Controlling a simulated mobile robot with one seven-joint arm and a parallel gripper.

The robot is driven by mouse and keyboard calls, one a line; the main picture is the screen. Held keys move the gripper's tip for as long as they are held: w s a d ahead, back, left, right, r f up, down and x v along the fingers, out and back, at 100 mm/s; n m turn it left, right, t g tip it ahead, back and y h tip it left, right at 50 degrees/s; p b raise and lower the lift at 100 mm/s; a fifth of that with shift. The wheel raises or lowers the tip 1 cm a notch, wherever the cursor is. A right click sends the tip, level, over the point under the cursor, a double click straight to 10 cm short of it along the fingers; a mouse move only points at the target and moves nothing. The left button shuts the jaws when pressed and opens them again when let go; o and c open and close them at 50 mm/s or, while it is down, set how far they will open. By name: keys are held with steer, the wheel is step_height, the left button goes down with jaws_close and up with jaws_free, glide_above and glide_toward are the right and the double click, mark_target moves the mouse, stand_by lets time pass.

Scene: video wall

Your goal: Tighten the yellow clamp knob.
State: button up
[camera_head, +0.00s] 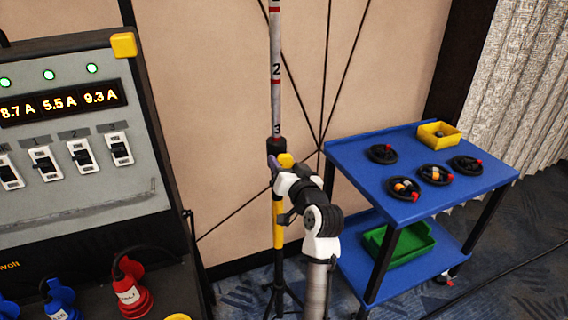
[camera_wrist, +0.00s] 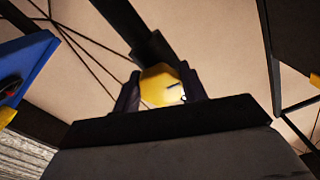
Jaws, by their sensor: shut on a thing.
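The yellow clamp knob (camera_head: 286,160) sits on the dark collar of an upright stand, just below the mark 3 on its pole (camera_head: 276,75). The knob also shows in the wrist view (camera_wrist: 161,86), with a small dark line on its face. My gripper (camera_head: 279,166) reaches it from the front right, with one dark finger on each side of the knob. In the wrist view, my gripper (camera_wrist: 161,92) is shut on the knob. The knob's sides are partly hidden behind the fingers. The stand's lower tube (camera_head: 278,225) is yellow and black.
A blue cart (camera_head: 345,158) at the right carries several black round items (camera_head: 404,188) and a yellow bin (camera_head: 436,134); a green tray (camera_head: 400,250) is on its lower shelf. A power panel (camera_head: 80,205) with red and blue plugs stands at the left. Thin dark cables cross the wall.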

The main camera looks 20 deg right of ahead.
steer(key=o, duration=1)
steer(key=s+b, duration=0.1)
steer(key=s, duration=0.3)
steer(key=s+b, duration=0.1)
steer(key=s, duration=0.4)
steer(key=s+b, duration=0.1)
steer(key=s, duration=0.4)
steer(key=shift+d+b, duration=0.25)
steer(key=shift+b, duration=0.15)
